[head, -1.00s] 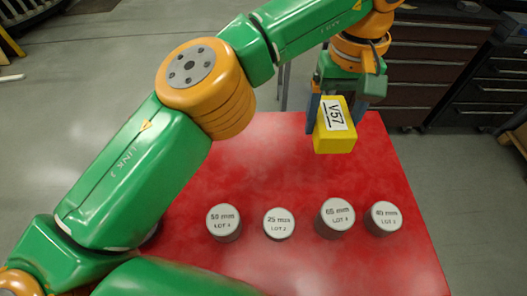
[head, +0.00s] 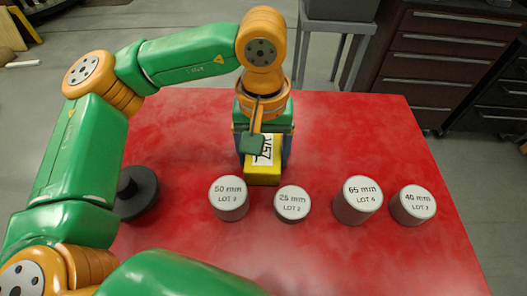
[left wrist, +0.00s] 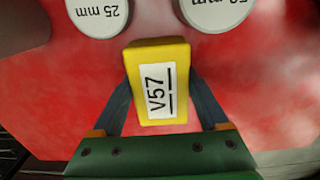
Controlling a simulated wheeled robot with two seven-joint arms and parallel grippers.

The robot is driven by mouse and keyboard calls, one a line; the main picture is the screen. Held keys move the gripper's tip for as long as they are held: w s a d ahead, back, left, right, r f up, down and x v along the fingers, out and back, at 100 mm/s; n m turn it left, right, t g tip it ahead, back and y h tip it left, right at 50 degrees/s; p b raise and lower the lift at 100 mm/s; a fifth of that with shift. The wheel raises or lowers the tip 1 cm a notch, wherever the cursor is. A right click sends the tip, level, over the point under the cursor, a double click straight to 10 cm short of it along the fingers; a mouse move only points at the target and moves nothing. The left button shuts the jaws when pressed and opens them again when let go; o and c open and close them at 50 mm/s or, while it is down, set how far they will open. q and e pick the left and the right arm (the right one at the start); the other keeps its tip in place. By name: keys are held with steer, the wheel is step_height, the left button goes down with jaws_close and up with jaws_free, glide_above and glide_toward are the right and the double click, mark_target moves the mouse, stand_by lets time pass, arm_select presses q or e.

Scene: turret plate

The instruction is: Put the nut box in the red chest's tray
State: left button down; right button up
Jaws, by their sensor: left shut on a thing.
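A yellow box (head: 263,177) with a white V57 label is held in my left gripper (head: 263,155), over the red surface behind the 50 mm and 25 mm cylinders. In the left wrist view the box (left wrist: 157,50) sits between the two blue-grey fingers, label facing the camera. I cannot tell whether its underside touches the red surface. No word on the box says nut. I cannot make out a red chest or a tray in these views. My right gripper is not in view.
Grey cylinders stand in a row on the red table (head: 330,120): 50 mm (head: 229,198), 25 mm (head: 292,204), 65 mm (head: 357,200) and 40 mm (head: 412,205). A black round piece (head: 138,195) is at the left. Dark drawer cabinets (head: 440,60) stand behind. The table's back right is clear.

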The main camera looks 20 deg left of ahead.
arm_select(q)
steer(key=shift+w+f, duration=0.1)
steer(key=shift+f, duration=0.05)
jaws_free()
